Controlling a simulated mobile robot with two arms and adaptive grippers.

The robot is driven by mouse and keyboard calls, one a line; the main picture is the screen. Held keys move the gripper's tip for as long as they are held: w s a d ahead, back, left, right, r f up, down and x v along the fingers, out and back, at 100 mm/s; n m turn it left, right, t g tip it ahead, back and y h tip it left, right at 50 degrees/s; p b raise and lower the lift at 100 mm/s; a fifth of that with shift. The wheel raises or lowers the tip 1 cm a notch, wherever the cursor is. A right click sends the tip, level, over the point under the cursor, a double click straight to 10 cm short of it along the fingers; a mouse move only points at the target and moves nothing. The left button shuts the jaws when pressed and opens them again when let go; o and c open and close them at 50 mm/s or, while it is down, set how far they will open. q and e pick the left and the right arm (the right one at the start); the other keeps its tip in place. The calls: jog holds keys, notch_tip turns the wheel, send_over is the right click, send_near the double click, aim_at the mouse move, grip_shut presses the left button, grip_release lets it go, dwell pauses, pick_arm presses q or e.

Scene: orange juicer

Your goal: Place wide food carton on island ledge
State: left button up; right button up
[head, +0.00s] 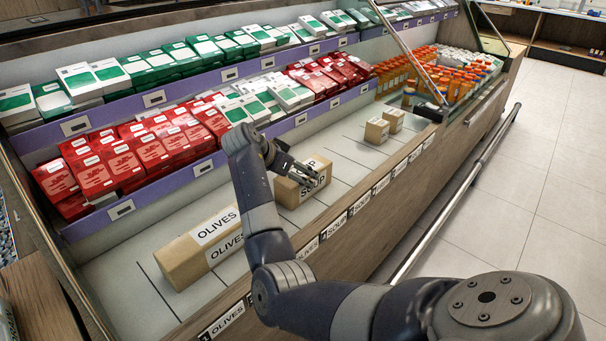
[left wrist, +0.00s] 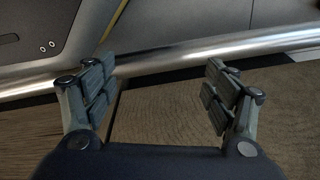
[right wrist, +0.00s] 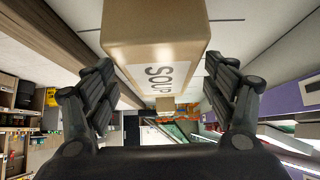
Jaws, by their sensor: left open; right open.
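A wide brown carton labelled OLIVES (head: 200,248) lies on the display's lower ledge (head: 115,280). A smaller brown carton labelled SOUP (head: 303,186) stands farther along the same ledge. My right gripper (head: 306,172) is open at the SOUP carton and partly covers it. In the right wrist view the SOUP carton (right wrist: 152,45) shows between and beyond the open fingers (right wrist: 162,90); I cannot tell whether they touch it. My left gripper (left wrist: 160,88) is open and empty in the left wrist view, facing a metal rail and a brown wood surface. It is not in the head view.
Two small cartons (head: 384,125) stand farther along the ledge. Stepped shelves behind hold red boxes (head: 150,150) and green-and-white boxes (head: 150,65). Orange-capped bottles (head: 455,80) fill the far end. A metal rail (head: 455,190) runs along the front. Bare ledge lies around the SOUP carton.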

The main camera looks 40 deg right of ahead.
pick_arm(q)
jog(key=shift+s+a+f+p, duration=0.2)
jog(key=shift+s+f+p, duration=0.1)
jog(key=shift+s+f, duration=0.5)
pick_arm(e)
jog(key=v, duration=0.8)
jog(key=shift+a+r, duration=0.1)
jog(key=shift+r, duration=0.05)
pick_arm(q)
jog(key=shift+w, duration=0.15)
